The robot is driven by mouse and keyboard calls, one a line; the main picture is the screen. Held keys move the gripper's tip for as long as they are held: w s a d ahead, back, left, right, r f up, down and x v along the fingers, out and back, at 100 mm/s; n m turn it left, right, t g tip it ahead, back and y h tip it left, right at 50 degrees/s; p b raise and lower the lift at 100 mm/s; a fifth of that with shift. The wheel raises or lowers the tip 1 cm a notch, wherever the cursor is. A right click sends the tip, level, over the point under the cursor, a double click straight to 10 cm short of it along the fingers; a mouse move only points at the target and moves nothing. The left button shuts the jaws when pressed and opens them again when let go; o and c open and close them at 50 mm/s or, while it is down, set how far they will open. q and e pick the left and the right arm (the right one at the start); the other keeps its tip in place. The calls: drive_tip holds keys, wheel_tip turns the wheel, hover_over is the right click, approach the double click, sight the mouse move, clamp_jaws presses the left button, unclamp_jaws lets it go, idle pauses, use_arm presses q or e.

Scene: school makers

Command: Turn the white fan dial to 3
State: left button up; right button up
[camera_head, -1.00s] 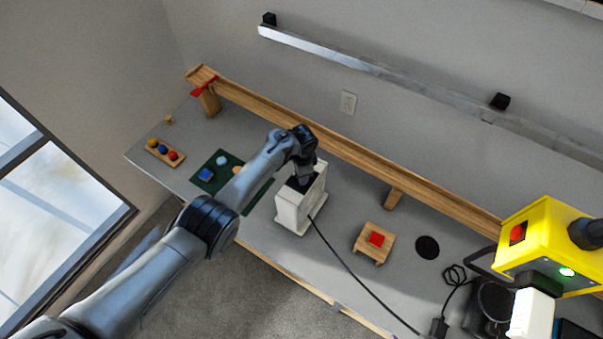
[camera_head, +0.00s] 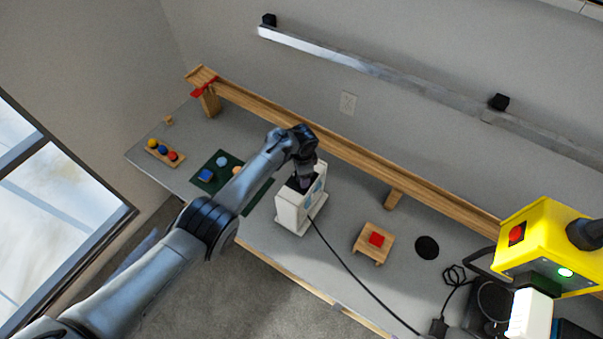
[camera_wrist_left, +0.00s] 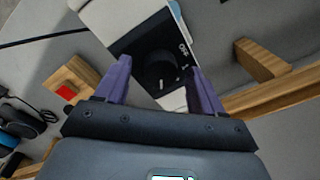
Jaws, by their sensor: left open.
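The white fan (camera_head: 292,215) stands on the grey table, with my left arm reaching over its top. In the left wrist view the fan's white housing (camera_wrist_left: 115,16) carries a black panel with a round black dial (camera_wrist_left: 160,70). In the head view the gripper (camera_head: 303,180) is mostly hidden by the wrist. My right gripper is not in view.
A wooden rail (camera_head: 340,145) runs behind the fan. A wooden block with a red top (camera_head: 375,240) stands to the right, and a black cable (camera_head: 350,270) trails from the fan. A ball tray (camera_head: 163,153) and green mat (camera_head: 217,172) lie left. A yellow box (camera_head: 540,240) is at right.

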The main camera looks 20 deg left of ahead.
use_arm(q)
wheel_tip(320, 180, up, 10)
drive_tip(key=p, duration=0.1)
drive_tip(key=shift+s+d+p, duration=0.15)
drive_tip(key=shift+s+p, duration=0.1)
drive_tip(key=shift+p, duration=0.15)
drive_tip(key=s+f, duration=0.2)
drive_tip(key=s+a+f+n, duration=0.1)
drive_tip(key=s+f, duration=0.1)
drive_tip(key=s+a+f+n, duration=0.1)
drive_tip(key=s, duration=0.1)
drive_tip(key=shift+s+f+t, duration=0.3)
drive_tip(key=shift+f, duration=0.1)
drive_tip(key=s+a+f+n, duration=0.1)
drive_tip(key=s+f+n, duration=0.15)
drive_tip(key=s, duration=0.75)
drive_tip(key=s+r+n+t, duration=0.1)
drive_tip(key=s+r, duration=0.3)
drive_tip(key=s, duration=0.6)
drive_tip(key=s+r+n+t+p, duration=0.1)
drive_tip(key=s+r+n, duration=0.2)
drive_tip(key=s, duration=0.8)
wheel_tip(320, 180, up, 2)
drive_tip(key=shift+d+r+h, duration=0.15)
drive_tip(key=shift+r+h, duration=0.05)
drive_tip(key=shift+h, duration=0.1)
